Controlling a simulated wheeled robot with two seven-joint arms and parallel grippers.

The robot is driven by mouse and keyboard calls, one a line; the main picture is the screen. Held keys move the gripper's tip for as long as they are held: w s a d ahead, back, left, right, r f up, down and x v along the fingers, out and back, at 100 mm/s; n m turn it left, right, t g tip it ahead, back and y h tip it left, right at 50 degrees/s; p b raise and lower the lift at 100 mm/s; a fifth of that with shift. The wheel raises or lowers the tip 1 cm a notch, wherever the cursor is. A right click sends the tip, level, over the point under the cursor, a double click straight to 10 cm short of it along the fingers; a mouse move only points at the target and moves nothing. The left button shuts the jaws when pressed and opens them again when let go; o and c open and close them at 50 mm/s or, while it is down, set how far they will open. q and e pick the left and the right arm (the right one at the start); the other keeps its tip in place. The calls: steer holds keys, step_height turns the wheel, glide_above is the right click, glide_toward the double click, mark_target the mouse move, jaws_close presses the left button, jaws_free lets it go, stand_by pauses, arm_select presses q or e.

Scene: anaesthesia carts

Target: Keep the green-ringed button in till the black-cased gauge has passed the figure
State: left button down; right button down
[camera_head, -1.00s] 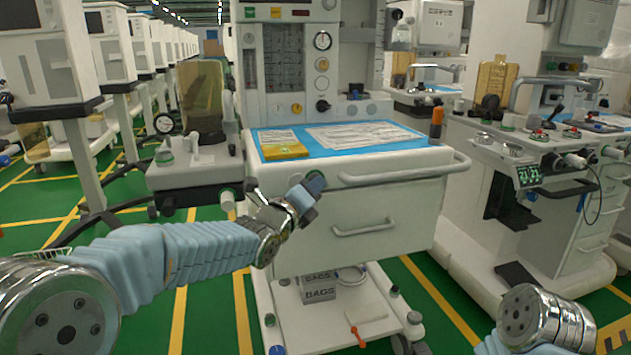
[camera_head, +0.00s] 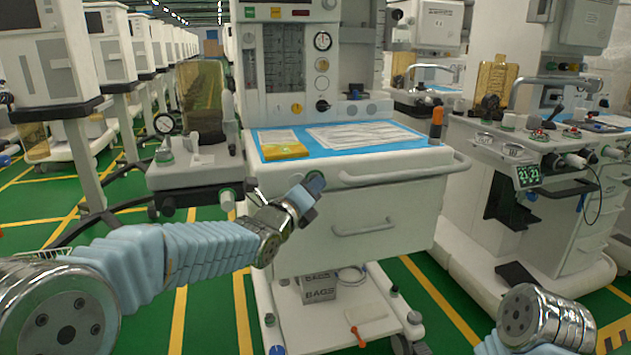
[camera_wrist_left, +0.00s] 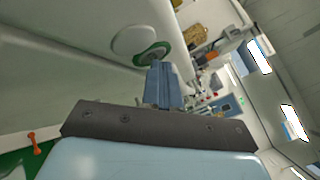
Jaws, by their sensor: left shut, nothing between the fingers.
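The green-ringed button (camera_wrist_left: 152,54) shows in the left wrist view on the pale front of the cart, partly covered by my fingers. My left gripper (camera_wrist_left: 160,66) is shut and empty, its tips over the button's ring. Whether the button is pushed in cannot be told. My right gripper is out of view.
The blue worktop (camera_head: 390,134) holds papers and a yellow pack (camera_head: 284,151). A white handle rail (camera_head: 400,174) runs along the cart's front. Another cart (camera_head: 560,215) stands at the right, with green floor between.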

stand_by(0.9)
arm_select(q)
steer(key=shift+s+d+b, duration=0.25)
steer(key=shift+s+b, duration=0.6)
steer(key=shift+b, duration=0.15)
steer(key=s+b, duration=0.1)
steer(key=s+d+b, duration=0.1)
steer(key=s, duration=0.1)
steer(key=s+b, duration=0.1)
steer(key=shift+s+d, duration=0.25)
steer(key=shift+s, duration=0.1)
